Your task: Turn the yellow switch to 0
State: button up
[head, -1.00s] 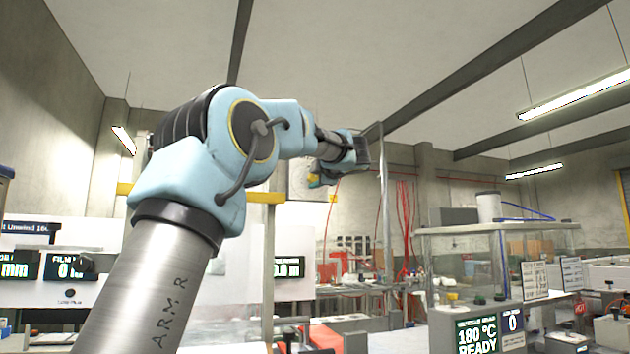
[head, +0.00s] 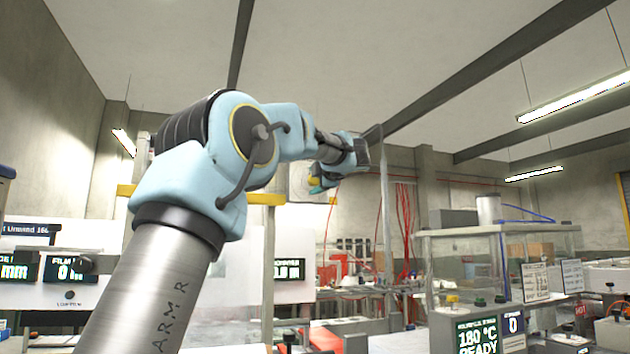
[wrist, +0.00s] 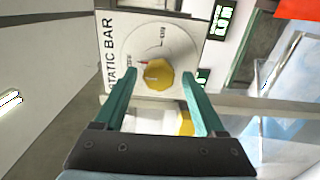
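The yellow switch (wrist: 157,75) is a faceted round knob on a white dial on the grey-white STATIC BAR panel (wrist: 112,28), which appears sideways in the wrist view. A small red mark shows at the knob's upper left edge. The dial's small labels are too blurred to read. My gripper (wrist: 159,78) is open, its two teal fingers pointing at the panel, with the knob between the fingertips in the picture. I cannot tell whether they touch it. In the head view my gripper (head: 318,188) is small and partly hidden by my wrist, in front of the panel (head: 298,178).
A second yellow part (wrist: 185,122) shows between the fingers, nearer the palm. A yellow horizontal beam (head: 262,198) runs beneath the panel in the head view. A glass-walled enclosure (head: 465,262) stands at right. Red cables (head: 404,220) hang behind.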

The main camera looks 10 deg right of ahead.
jog(key=s+b, duration=0.1)
jog(key=s, duration=0.2)
jog(key=s+d+b, duration=0.1)
jog(key=s, duration=0.3)
jog(key=s+b, duration=0.1)
jog(key=s, duration=0.2)
jog(key=shift+s+d+b, duration=0.2)
jog(key=shift+s+b, duration=0.15)
dwell(0.3)
